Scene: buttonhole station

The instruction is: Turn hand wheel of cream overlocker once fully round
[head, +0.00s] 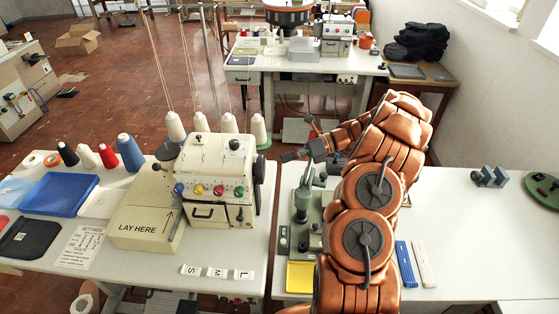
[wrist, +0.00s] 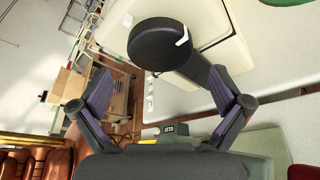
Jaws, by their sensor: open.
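The cream overlocker (head: 215,175) stands on the left table, with coloured dials on its front. Its black hand wheel (head: 260,168) is on its right side. In the wrist view the hand wheel (wrist: 160,45) is a dark round disc with a white mark near its right edge. My gripper (head: 299,140) is to the right of the wheel in the head view. In the wrist view my gripper (wrist: 158,80) is open, its fingers spread either side below the wheel. Nothing is held. I cannot tell whether the right finger touches the wheel.
Thread cones (head: 175,126) and thin upright rods stand behind the overlocker. A blue tray (head: 58,194) and coloured spools lie to its left. A grey-green device (head: 303,205) stands on the right table beside my arm. A gap separates the two tables.

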